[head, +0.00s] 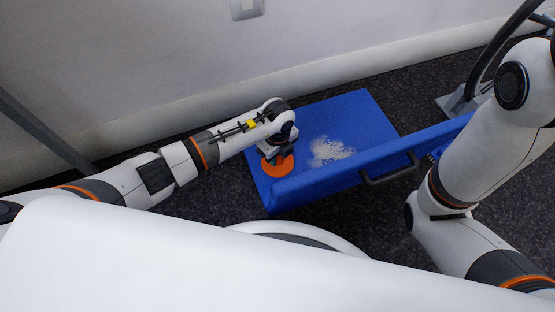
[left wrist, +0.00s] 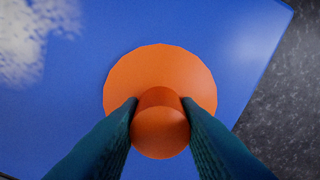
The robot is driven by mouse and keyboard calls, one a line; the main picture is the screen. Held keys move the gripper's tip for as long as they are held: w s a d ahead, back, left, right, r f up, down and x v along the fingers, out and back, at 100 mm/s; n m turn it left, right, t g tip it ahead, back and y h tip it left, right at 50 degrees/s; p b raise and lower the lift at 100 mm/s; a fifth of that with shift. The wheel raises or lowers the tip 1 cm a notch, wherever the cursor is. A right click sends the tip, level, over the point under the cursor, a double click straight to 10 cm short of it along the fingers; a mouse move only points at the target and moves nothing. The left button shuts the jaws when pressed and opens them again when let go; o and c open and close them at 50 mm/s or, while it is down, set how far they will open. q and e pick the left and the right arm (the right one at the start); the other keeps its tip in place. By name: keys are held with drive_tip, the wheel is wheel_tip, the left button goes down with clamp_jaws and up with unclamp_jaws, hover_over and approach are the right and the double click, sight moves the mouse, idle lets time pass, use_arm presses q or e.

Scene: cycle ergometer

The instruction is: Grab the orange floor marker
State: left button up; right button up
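The orange floor marker (head: 283,168) has a flat round base and stands on the left part of a blue flat surface (head: 360,110). In the left wrist view the marker (left wrist: 182,70) shows its disc base and a short upright knob between my fingers. My left gripper (head: 274,152) is over the marker and hides part of it. In the left wrist view both dark teal fingers of my left gripper (left wrist: 161,122) lie against the two sides of the knob. My right arm is in the head view at the right, but its gripper is not visible.
A whitish patch (head: 331,150) marks the blue surface right of the marker. A raised blue panel (head: 335,177) with a dark handle (head: 390,171) runs along its near side. A grey metal frame (head: 462,103) stands at the right. The wall (head: 140,60) is behind.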

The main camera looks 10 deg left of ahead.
use_arm(q)
drive_tip(key=c, duration=0.3)
drive_tip(key=shift+r, duration=0.1)
drive_tip(key=shift+c, duration=0.2)
